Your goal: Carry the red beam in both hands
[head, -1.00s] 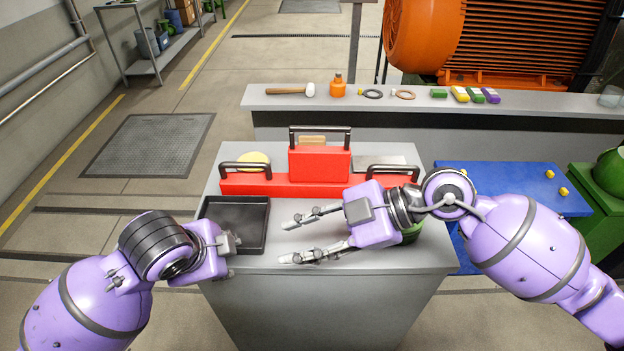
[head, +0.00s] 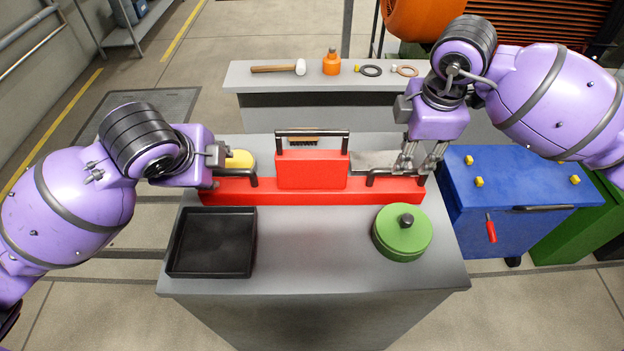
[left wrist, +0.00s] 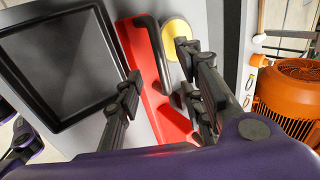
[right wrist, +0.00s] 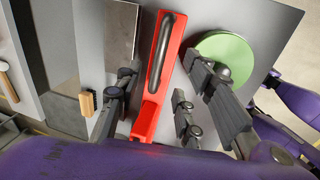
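The long red beam (head: 310,198) lies across the grey table, with a red block at its middle and black handles. My left gripper (head: 220,158) is open over the beam's left end. In the left wrist view, the left black handle (left wrist: 157,45) lies between its spread fingers. My right gripper (head: 420,158) is open over the beam's right end. In the right wrist view, the right black handle (right wrist: 160,50) lies between its spread fingers. Neither gripper is visibly closed on a handle. The head view partly hides both handles behind the grippers.
A black tray (head: 212,270) sits front left, and a green lidded pot (head: 402,240) front right. A yellow round thing (head: 240,159), a brush (head: 304,142) and a grey plate (head: 370,161) lie behind the beam. A blue cabinet (head: 500,215) stands right of the table.

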